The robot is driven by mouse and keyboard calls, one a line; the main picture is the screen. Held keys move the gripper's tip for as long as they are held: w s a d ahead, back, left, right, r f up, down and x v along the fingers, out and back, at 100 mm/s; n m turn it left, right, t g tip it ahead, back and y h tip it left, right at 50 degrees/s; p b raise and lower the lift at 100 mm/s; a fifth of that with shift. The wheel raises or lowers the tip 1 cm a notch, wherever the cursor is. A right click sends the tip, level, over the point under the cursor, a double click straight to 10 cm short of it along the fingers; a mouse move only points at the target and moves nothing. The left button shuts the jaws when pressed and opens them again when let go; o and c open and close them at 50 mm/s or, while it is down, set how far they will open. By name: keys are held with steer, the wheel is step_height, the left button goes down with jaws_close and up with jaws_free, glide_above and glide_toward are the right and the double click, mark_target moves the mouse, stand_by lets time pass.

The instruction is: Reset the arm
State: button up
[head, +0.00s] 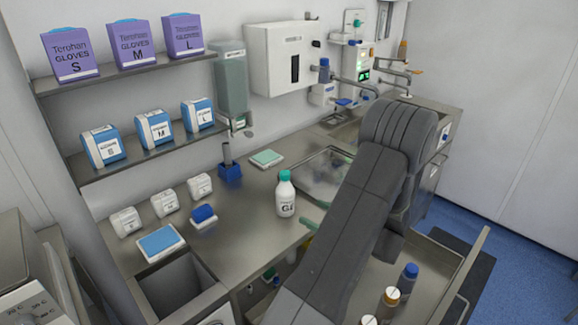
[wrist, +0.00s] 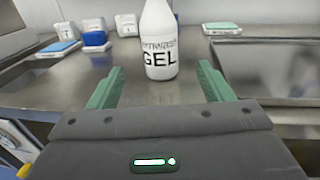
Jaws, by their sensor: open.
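My gripper (wrist: 160,92) is open in the wrist view, with its two green fingers apart and nothing between them. A white gel bottle (wrist: 159,45) stands upright on the steel counter (wrist: 190,90), just beyond the fingertips and apart from them. In the head view the same bottle (head: 286,196) shows a teal cap and stands on the counter. My grey arm crosses the right half of the head view and hides most of my gripper; a bit of green shows just left of it.
A steel sink (head: 312,178) lies behind the bottle. An open drawer (head: 440,285) with capped bottles (head: 407,278) is at the lower right. Small white boxes (head: 165,203), a blue pad (head: 160,242) and a blue block (head: 203,215) stand at the left. Shelves (head: 150,150) hang above.

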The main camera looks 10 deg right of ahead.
mark_target(293, 199)
steer(key=p+x, duration=0.2)
steer(key=x, duration=0.9)
steer(key=shift+a+r+p, duration=0.1)
steer(key=shift+p, duration=0.2)
steer(key=shift+w+a+f+b, duration=0.25)
steer(key=shift+f+b, duration=0.15)
steer(key=shift+f, duration=0.15)
steer(key=shift+d+r+p, duration=0.1)
steer(key=shift+r+p, duration=0.2)
steer(key=shift+r, duration=0.35)
steer(key=shift+s+r, duration=0.1)
steer(key=shift+r, duration=0.35)
